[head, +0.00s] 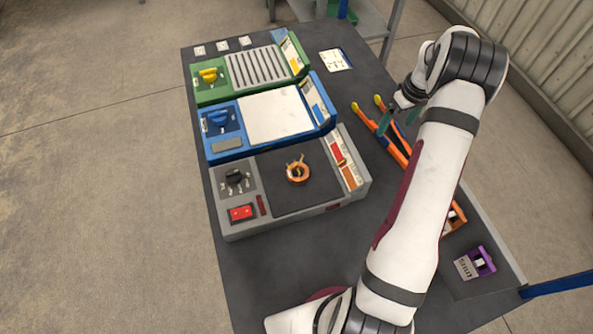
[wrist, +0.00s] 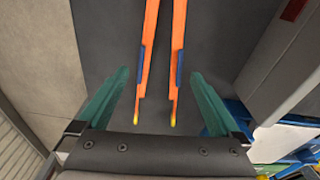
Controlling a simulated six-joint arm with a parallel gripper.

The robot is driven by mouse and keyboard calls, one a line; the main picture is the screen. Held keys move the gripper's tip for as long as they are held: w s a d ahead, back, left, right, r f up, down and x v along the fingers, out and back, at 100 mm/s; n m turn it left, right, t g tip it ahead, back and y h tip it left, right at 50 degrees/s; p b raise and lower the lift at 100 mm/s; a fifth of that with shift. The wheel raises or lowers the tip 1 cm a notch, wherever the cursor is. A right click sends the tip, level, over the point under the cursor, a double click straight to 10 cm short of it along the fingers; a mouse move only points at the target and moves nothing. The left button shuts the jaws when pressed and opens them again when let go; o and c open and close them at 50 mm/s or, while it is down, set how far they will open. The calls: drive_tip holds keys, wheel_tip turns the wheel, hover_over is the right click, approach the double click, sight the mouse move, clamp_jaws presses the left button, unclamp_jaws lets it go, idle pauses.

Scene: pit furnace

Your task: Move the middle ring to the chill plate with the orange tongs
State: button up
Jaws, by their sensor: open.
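The orange tongs (head: 370,122) lie on the dark table right of the stations, yellow tips toward the back; my arm hides their rear part. My gripper (head: 399,117) is open above them. In the wrist view the teal fingers (wrist: 158,80) stand apart, with both arms of the tongs (wrist: 149,50) between them and not gripped. A small cluster of orange ring shapes (head: 298,173) sits on the black plate of the grey station (head: 232,220); I cannot separate the middle ring. The blue station has a white plate (head: 274,116), the green one a slatted plate (head: 262,68); labels are unreadable.
Each station has a knob on its left; the grey one also has a red switch (head: 241,213). A purple holder (head: 482,262) and an orange holder (head: 457,218) stand at the right table edge. A white card (head: 335,60) lies at the back. The front table is largely clear.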

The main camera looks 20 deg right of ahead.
sight(389, 139)
drive_tip(key=shift+w+f, duration=0.2)
drive_tip(key=shift+f, duration=2)
drive_tip(key=c, duration=0.6)
drive_tip(key=shift+o, duration=0.2)
drive_tip(key=shift+r, duration=0.1)
wheel_tip(389, 139, up, 12)
